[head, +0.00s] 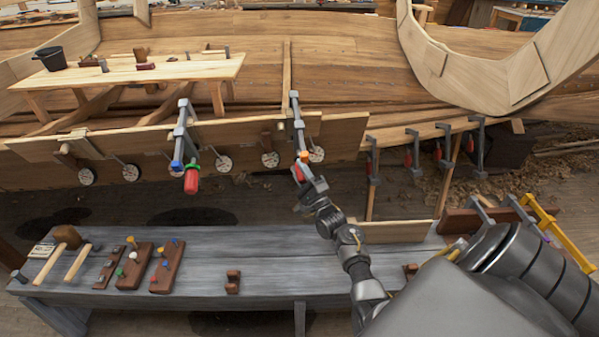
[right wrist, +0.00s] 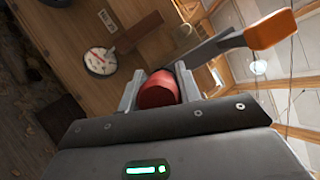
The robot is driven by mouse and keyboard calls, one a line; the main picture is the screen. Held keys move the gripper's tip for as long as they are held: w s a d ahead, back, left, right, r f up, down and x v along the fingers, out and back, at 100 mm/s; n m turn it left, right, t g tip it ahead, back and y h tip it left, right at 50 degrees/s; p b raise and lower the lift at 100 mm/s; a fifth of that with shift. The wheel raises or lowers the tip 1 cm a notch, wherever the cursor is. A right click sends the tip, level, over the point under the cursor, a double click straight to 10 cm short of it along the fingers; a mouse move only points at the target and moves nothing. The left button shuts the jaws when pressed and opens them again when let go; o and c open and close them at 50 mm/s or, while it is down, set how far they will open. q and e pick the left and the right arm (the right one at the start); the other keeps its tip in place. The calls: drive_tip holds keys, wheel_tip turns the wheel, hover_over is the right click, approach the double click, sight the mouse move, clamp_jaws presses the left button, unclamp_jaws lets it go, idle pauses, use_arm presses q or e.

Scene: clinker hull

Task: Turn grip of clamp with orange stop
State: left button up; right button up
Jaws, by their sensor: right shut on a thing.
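The clamp with the orange stop (head: 297,118) hangs upright on the plank edge of the hull, right of the middle gap. Its orange stop (head: 304,157) sits near its lower end; in the right wrist view the orange stop (right wrist: 270,29) is at the upper right. My right gripper (head: 302,178) is at the clamp's lower end, just below the stop. In the right wrist view its fingers are shut around the red grip (right wrist: 158,90). The grip is mostly hidden by the gripper in the head view. My left gripper is not in view.
Another clamp (head: 181,135) with blue and green parts and a red grip (head: 191,180) hangs to the left. Several clamps (head: 412,150) hang at right. A grey bench (head: 210,285) with tools stands below. Round white dials (head: 225,162) line the plank.

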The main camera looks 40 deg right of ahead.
sight(306, 182)
drive_tip(key=shift+a+f, duration=0.1)
drive_tip(key=shift+f, duration=0.15)
drive_tip(key=o, duration=1)
drive_tip(key=shift+r, duration=0.15)
drive_tip(key=b+v, duration=0.1)
drive_tip(key=v, duration=0.9)
drive_tip(key=shift+b, duration=0.35)
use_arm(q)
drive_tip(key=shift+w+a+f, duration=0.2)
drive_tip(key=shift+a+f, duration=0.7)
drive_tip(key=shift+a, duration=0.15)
use_arm(e)
drive_tip(key=shift+s, duration=0.4)
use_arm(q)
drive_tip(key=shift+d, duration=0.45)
